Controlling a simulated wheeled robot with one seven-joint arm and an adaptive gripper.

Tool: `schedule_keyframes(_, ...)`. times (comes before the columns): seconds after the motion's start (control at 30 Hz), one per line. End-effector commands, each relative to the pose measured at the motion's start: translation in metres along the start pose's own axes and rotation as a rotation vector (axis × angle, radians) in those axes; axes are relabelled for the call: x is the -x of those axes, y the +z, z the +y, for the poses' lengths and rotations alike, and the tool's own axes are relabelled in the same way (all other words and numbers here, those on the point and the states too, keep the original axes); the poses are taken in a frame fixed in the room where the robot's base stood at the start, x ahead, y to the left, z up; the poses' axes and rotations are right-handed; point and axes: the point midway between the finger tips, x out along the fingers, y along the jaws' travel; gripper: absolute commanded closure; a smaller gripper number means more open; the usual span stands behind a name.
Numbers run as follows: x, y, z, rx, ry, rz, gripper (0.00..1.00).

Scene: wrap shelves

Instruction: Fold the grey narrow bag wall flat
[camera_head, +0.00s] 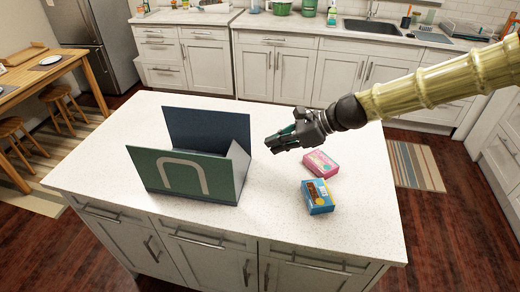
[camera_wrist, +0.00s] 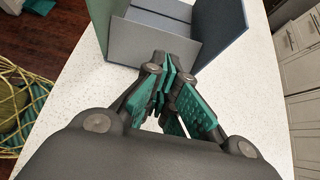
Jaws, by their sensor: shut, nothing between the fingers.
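The bag (camera_head: 185,183) stands on the white counter, with a green front wall bearing a pale arch mark and a dark blue back wall (camera_head: 208,128). Its grey narrow wall (camera_head: 238,165) is at the right end, between the two wide walls, and stands up, tilted somewhat. In the wrist view the grey narrow wall (camera_wrist: 155,43) faces my gripper, just beyond the fingertips. My gripper (camera_head: 270,143) is shut and empty, to the right of the bag and above the counter. In the wrist view its green-padded fingers (camera_wrist: 162,85) meet; whether they touch the wall I cannot tell.
The counter's left and front right are clear. A wooden table (camera_head: 40,70) with stools stands at the left.

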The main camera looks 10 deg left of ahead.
Motion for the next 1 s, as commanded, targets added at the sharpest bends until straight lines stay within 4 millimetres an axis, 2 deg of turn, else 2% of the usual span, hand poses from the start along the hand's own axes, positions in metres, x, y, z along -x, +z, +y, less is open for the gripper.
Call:
schedule_keyframes(0.3, -0.041, 0.003, 0.001, 0.003, 0.011, 0.002, 1.00)
schedule_keyframes(1.0, -0.119, 0.002, 0.001, 0.003, 0.008, 0.002, 1.00)
